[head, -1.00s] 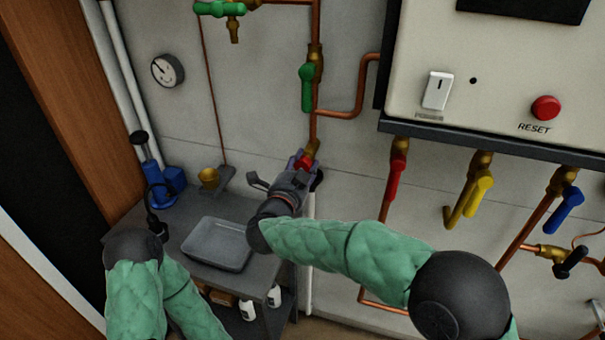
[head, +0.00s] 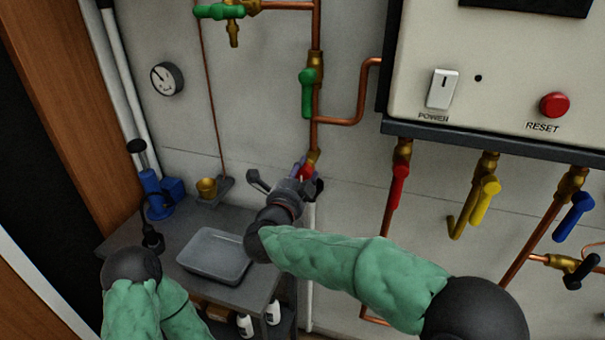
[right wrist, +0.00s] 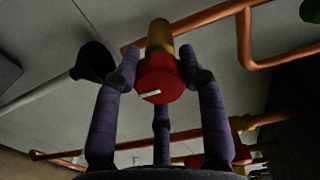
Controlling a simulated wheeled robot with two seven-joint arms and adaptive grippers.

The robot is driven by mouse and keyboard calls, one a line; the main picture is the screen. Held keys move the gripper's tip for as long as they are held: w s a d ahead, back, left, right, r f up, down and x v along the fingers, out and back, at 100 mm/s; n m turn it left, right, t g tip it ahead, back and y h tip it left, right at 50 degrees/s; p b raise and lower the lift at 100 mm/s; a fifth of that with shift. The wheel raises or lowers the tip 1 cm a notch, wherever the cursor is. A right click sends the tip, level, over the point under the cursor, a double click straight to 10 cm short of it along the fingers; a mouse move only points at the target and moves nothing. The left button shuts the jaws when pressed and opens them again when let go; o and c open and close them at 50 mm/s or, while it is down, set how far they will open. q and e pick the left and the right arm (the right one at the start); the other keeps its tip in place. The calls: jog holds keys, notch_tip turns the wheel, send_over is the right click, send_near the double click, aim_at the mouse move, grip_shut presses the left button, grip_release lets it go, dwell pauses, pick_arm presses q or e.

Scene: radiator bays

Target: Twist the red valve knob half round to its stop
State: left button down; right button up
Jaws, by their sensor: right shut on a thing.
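The red valve knob (head: 306,172) sits on a brass fitting at the lower end of the copper pipe below the green lever, in the head view. My right gripper (head: 301,176) is at the knob and hides most of it. In the right wrist view the knob (right wrist: 160,79) shows its round red face with a short white mark, nearly level, and a brass stem behind it. The fingers of my right gripper (right wrist: 163,82) are closed around the knob, touching its sides. My left arm is folded at the lower left of the head view; its gripper is out of view.
A green lever valve (head: 308,92) is above the knob. To the right hang red (head: 399,186), yellow (head: 487,197) and blue (head: 574,217) levers under the boiler panel (head: 515,60). A grey tray (head: 215,255) lies on the bench at lower left, near a blue pump (head: 157,195).

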jog(key=shift+r, duration=0.1)
jog(key=o, duration=1.2)
jog(key=shift+d, duration=0.15)
jog(key=shift+c, duration=0.2)
jog(key=shift+s+a, duration=0.3)
jog(key=shift+s, duration=0.2)
jog(key=v, duration=1.1)
